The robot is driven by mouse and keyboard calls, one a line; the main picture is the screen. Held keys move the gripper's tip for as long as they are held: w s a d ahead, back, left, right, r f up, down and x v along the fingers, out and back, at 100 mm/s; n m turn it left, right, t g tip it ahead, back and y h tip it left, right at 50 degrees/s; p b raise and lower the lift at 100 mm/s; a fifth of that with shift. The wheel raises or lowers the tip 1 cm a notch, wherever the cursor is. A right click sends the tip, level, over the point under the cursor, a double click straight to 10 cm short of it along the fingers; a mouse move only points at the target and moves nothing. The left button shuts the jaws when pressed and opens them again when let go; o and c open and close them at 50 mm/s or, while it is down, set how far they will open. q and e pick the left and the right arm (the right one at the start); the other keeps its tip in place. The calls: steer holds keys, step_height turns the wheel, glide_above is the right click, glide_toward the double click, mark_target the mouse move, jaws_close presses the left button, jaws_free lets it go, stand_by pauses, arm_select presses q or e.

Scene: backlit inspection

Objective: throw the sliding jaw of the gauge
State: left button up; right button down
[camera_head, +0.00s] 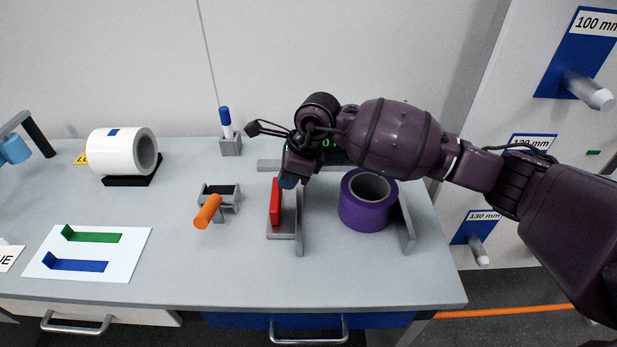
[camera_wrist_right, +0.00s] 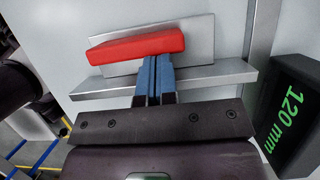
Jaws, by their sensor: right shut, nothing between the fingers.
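The gauge has a grey rail (camera_head: 268,165) at the back, a fixed grey jaw (camera_head: 407,228) at right and a sliding grey jaw (camera_head: 299,225) at left. A red block (camera_head: 276,202) stands on the sliding jaw's plate; it also shows in the wrist view (camera_wrist_right: 138,46). A purple roll (camera_head: 367,205) sits between the jaws, apart from the sliding one. My right gripper (camera_head: 287,181) is shut and empty, its blue fingertips (camera_wrist_right: 158,62) right at the red block; contact is unclear. The gauge display (camera_wrist_right: 291,115) reads 120 mm. My left gripper is not in view.
A white roll (camera_head: 122,152) on a black stand, an orange-handled tool (camera_head: 207,212) and a blue-capped marker (camera_head: 225,118) stand left of the gauge. A card (camera_head: 90,254) lies front left. Labelled pegs (camera_head: 588,92) stick out at right. The table front is clear.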

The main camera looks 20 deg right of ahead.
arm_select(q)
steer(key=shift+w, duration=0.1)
arm_select(e)
steer(key=shift+a+f, duration=0.1)
steer(key=shift+a, duration=0.05)
steer(key=shift+r, duration=0.25)
steer(key=p+v, duration=0.2)
steer(key=v, duration=0.2)
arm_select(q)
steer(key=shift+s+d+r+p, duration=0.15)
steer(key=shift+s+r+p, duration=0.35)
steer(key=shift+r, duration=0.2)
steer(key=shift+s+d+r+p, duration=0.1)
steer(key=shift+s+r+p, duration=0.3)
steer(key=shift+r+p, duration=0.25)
arm_select(e)
step_height(320, 180, up, 5)
glide_above(293, 199)
steer(key=d, duration=0.3)
steer(key=shift+s+a+r, duration=0.15)
steer(key=shift+s+a, duration=0.05)
steer(key=shift+s, duration=0.2)
